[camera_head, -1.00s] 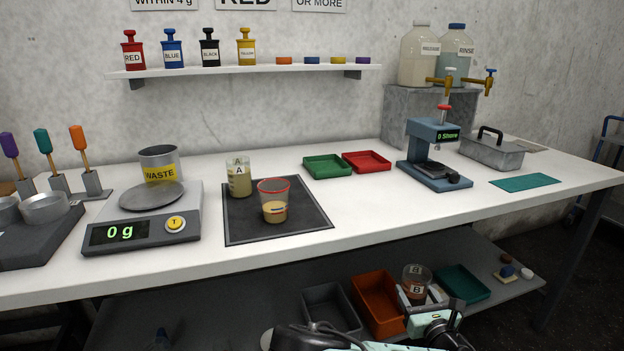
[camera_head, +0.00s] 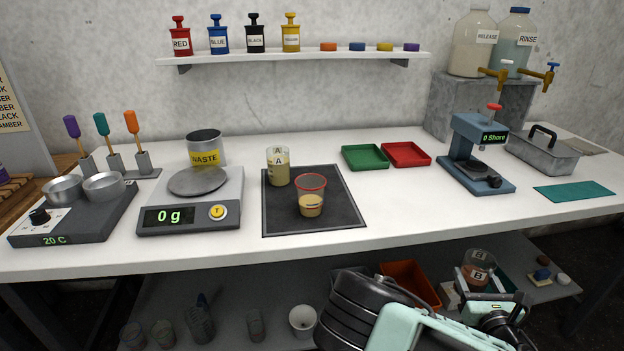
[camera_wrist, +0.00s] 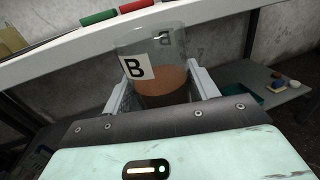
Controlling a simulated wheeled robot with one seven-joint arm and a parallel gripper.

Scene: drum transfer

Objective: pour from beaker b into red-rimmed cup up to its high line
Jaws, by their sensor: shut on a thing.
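Beaker b (camera_head: 478,268), clear with a B label and reddish-brown liquid, is held in my gripper (camera_head: 470,290), below the table top and in front of the lower shelf. In the wrist view beaker b (camera_wrist: 160,85) stands nearly upright between the two fingers (camera_wrist: 165,95), which are shut on it. The red-rimmed cup (camera_head: 311,196) stands on the dark mat on the table, with tan liquid in its lower part. Its line marks are too small to read. My gripper is below and to the right of the cup, well apart from it.
Beaker A (camera_head: 278,168) stands on the dark mat (camera_head: 345,212) just behind the cup. The scale (camera_head: 190,215) reads 0 g, with the waste pot (camera_head: 206,148) behind it. The table's front edge (camera_head: 400,242) lies above my gripper. An orange bin (camera_head: 410,280) sits on the lower shelf.

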